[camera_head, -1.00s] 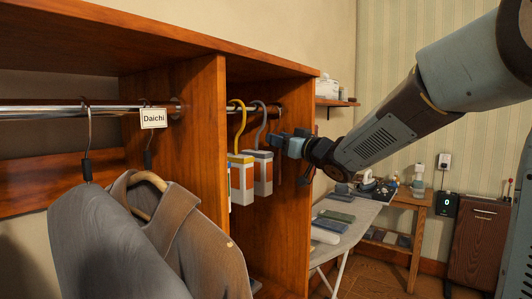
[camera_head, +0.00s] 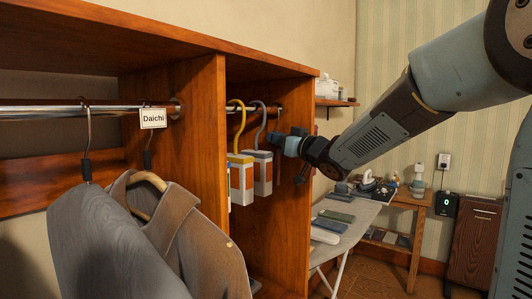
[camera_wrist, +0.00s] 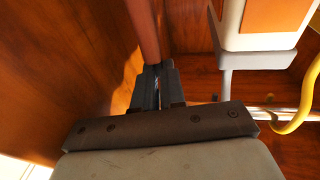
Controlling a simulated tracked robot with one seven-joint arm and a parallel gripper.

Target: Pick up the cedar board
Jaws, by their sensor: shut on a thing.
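My gripper (camera_head: 275,142) is inside the right closet compartment, just right of a hanging box with a grey hook. In the wrist view its two dark fingers (camera_wrist: 156,86) are close together on the end of a narrow reddish-brown wooden strip (camera_wrist: 143,30), which appears to be the cedar board. The strip runs away from the fingers to the top edge of the wrist view, beside the wooden side panel. In the head view the board is mostly hidden behind the gripper and the hanging box.
The grey-hooked box (camera_head: 263,173) and a yellow-hooked box (camera_head: 242,180) hang close to the left of the gripper. The metal rail (camera_head: 90,112) runs along the closet. Grey and brown jackets (camera_head: 195,235) hang further left. An ironing board (camera_head: 345,228) stands at the right.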

